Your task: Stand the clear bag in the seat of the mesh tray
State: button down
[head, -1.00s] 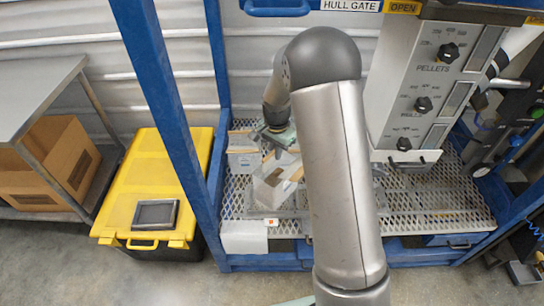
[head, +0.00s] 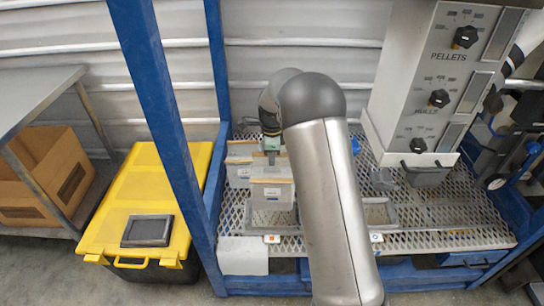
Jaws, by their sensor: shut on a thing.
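The clear bag (head: 271,192), greyish with a tan strip along its top edge, is upright over the left part of the mesh tray (head: 455,215). My gripper (head: 271,158) is above the bag and shut on its top edge. The bag's base is close to the grey seat frame (head: 284,219) on the tray; I cannot tell whether it rests in it. A second similar bag (head: 239,172) stands just behind and left of the held one.
An empty grey seat frame (head: 379,213) lies right of my arm. A blue post (head: 160,120) stands at left, beside a yellow-lidded box (head: 110,210).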

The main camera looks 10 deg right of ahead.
notch_tip(320, 180, down, 8)
jog(key=b, duration=0.4)
jog(key=shift+f+b, duration=0.15)
jog(key=shift+b, duration=0.25)
jog(key=shift+a+f, duration=0.1)
jog(key=shift+f, duration=0.5)
dwell(0.9)
jog(key=c, duration=1.5)
grip_release()
notch_tip(320, 180, up, 18)
jog(key=shift+s+f, duration=0.1)
jog(key=shift+f, duration=0.05)
jog(key=s+r+n+p, duration=0.3)
jog(key=s+r+n, duration=0.15)
jog(key=s, duration=0.45)
jog(key=s+r+n+p, duration=0.25)
jog(key=s+n, duration=0.35)
jog(key=s, duration=0.3)
jog(key=s+n, duration=0.3)
jog(key=s, duration=0.3)
jog(key=s+f+n+p, duration=0.1)
jog(key=s+n, duration=0.2)
jog(key=s, duration=0.3)
jog(key=s+a+n+p, duration=0.1)
jog(key=s+n, duration=0.3)
jog(key=s, duration=0.3)
jog(key=shift+s+f, duration=0.1)
jog(key=shift+f, duration=0.15)
